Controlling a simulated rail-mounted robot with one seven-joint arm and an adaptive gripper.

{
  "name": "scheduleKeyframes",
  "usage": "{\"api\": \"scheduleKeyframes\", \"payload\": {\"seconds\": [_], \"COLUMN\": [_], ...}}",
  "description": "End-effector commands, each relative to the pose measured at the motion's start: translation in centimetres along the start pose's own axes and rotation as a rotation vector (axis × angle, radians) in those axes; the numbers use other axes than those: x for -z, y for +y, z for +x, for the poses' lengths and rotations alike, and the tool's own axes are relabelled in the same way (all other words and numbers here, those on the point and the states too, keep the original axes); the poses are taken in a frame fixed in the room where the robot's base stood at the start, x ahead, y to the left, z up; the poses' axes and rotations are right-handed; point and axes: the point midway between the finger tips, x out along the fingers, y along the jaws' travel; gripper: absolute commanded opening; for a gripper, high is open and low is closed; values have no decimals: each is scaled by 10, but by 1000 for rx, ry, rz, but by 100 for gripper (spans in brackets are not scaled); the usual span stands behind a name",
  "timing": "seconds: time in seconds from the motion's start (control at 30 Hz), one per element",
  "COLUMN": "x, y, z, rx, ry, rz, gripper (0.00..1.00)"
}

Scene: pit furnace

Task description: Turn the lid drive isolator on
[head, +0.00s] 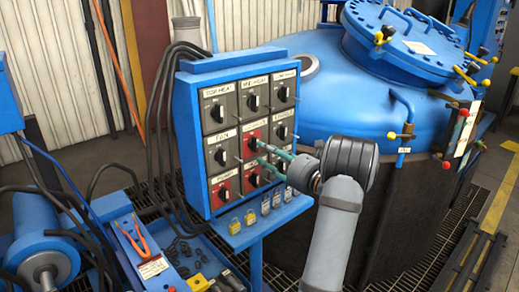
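A blue control panel (240,62) carries rows of rotary switches with small labels. TOP HEAT and FAN are legible, but I cannot read which label names the lid drive isolator. Red-plated switches show at the middle row's centre (253,139), the bottom left (222,184) and the bottom centre (251,179). My gripper (257,152) reaches in from the right. Its two greenish fingers are parted, one above the other, with tips near the middle and bottom centre switches. I see nothing held between them. Whether they touch the panel is unclear. The fingers and wrist partly hide the right-hand switches.
Several padlocks (249,219) hang along the shelf below the panel. Black cables run down its left side. A large blue furnace lid (415,45) stands behind on the right. A blue bench with orange-handled pliers (135,240) is at lower left.

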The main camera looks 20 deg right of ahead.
Motion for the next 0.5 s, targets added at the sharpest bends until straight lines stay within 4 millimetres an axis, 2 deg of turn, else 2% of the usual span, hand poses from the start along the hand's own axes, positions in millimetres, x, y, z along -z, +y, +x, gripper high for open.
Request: {"api": "scheduleKeyframes", "payload": {"seconds": [0.1, 0.2, 0.33, 0.5], "x": [0, 0, 0, 0], "y": [-1, 0, 0, 0], "z": [-27, -45, -61, -70], "rx": [4, 3, 1, 0], "ry": [0, 0, 0, -1], "rz": [2, 2, 1, 1], "gripper": [40, 40, 40, 40]}}
